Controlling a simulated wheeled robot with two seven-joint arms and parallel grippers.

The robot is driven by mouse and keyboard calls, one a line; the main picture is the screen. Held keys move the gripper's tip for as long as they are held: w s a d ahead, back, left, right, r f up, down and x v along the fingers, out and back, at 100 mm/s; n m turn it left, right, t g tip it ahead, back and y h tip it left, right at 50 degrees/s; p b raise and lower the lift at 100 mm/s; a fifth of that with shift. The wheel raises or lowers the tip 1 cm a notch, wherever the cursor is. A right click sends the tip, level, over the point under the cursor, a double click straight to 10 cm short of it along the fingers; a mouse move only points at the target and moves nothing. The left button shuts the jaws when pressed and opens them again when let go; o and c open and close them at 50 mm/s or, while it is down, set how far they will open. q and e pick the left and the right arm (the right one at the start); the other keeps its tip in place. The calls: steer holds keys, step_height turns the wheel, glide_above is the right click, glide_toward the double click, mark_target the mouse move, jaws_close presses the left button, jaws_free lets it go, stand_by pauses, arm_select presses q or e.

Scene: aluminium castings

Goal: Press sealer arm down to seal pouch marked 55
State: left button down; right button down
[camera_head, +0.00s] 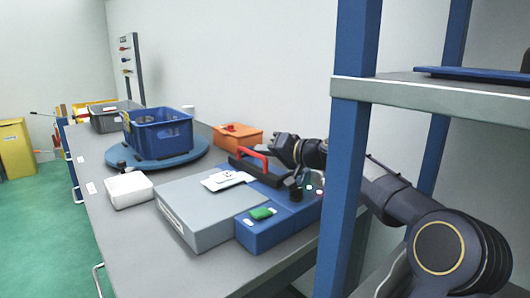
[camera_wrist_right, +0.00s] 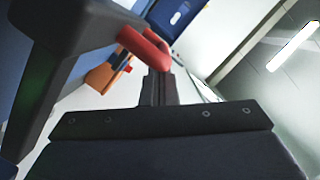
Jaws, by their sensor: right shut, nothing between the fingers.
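The sealer has a blue base (camera_head: 275,222), a black arm (camera_head: 256,170) and a red handle (camera_head: 251,155). The black arm is raised at an angle above the base. A white pouch (camera_head: 225,180) with dark marks lies at the edge of the grey platform, by the sealer; its number is too small to read. My right gripper (camera_head: 276,148) is shut and empty, close beside the red handle. In the right wrist view, the red handle (camera_wrist_right: 146,46) is just past my shut fingertips (camera_wrist_right: 158,78); I cannot tell whether they touch. My left gripper is out of view.
The grey platform (camera_head: 205,212) adjoins the sealer. An orange bin (camera_head: 238,138) stands behind it. A blue crate (camera_head: 158,133) sits on a round blue turntable, with a white box (camera_head: 129,189) in front. A blue post (camera_head: 350,150) stands in front of my right arm.

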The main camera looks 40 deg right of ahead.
steer(key=shift+s, duration=0.1)
steer(key=shift+s+d, duration=0.2)
steer(key=shift+s, duration=0.05)
steer(key=b+v, duration=0.1)
steer(key=v, duration=0.6)
steer(key=shift+a+r+b, duration=0.1)
steer(key=shift+b, duration=0.25)
steer(key=shift+s, duration=0.1)
